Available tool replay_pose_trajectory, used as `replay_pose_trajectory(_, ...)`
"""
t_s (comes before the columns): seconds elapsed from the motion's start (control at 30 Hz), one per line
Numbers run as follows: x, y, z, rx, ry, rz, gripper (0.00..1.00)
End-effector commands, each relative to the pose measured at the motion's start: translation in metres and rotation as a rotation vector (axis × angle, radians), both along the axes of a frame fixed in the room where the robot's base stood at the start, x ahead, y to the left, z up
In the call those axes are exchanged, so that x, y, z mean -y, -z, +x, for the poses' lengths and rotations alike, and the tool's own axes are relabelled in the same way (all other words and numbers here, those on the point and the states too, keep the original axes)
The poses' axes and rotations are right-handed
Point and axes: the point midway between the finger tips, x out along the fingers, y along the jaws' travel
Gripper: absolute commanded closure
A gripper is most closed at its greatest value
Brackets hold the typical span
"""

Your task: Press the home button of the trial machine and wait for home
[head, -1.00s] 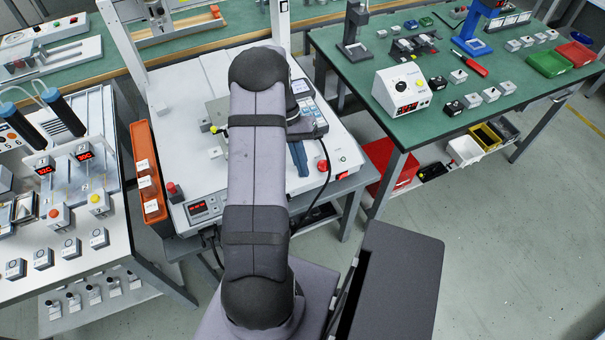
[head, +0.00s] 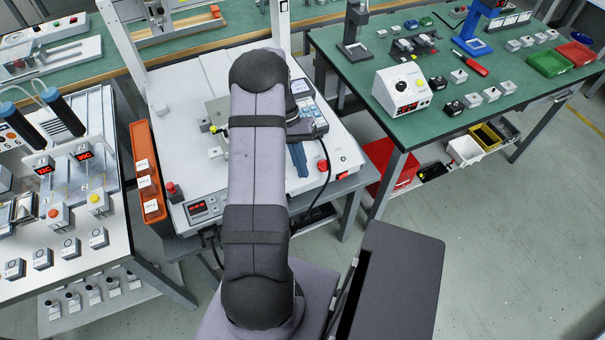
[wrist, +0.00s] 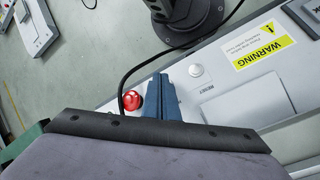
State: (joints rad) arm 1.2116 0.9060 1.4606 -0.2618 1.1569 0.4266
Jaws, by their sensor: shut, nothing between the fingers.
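The trial machine (head: 265,215) has a broad white top and front panel, partly hidden behind my arm in the head view. My gripper (head: 300,172) shows as dark blue fingers near the machine's right front. In the wrist view my gripper (wrist: 158,80) is shut and empty, with its tips by the panel's edge. A round red button (wrist: 131,101) is just left of the fingers. A pale round button (wrist: 195,70) with a RESET label is to their right. No label reading home is legible. Contact with either button cannot be told.
A yellow warning label (wrist: 258,45) is on the panel. A black cable (wrist: 125,72) runs beside the red button. A keypad unit (head: 312,115) stands behind the gripper. An orange bin rack (head: 148,170) is at the machine's left; a green bench (head: 460,110) is at the right.

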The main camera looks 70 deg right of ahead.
Motion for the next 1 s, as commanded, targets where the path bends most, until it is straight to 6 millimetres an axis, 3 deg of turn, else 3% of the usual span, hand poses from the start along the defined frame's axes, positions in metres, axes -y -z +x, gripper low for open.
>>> replay_pose_trajectory(0.7,0.0013,0.004,0.0011,0.0,0.0,-0.001,1.0)
replay_pose_trajectory(1.0,-0.001,-0.0049,-0.0009,0.0,0.0,0.001,1.0)
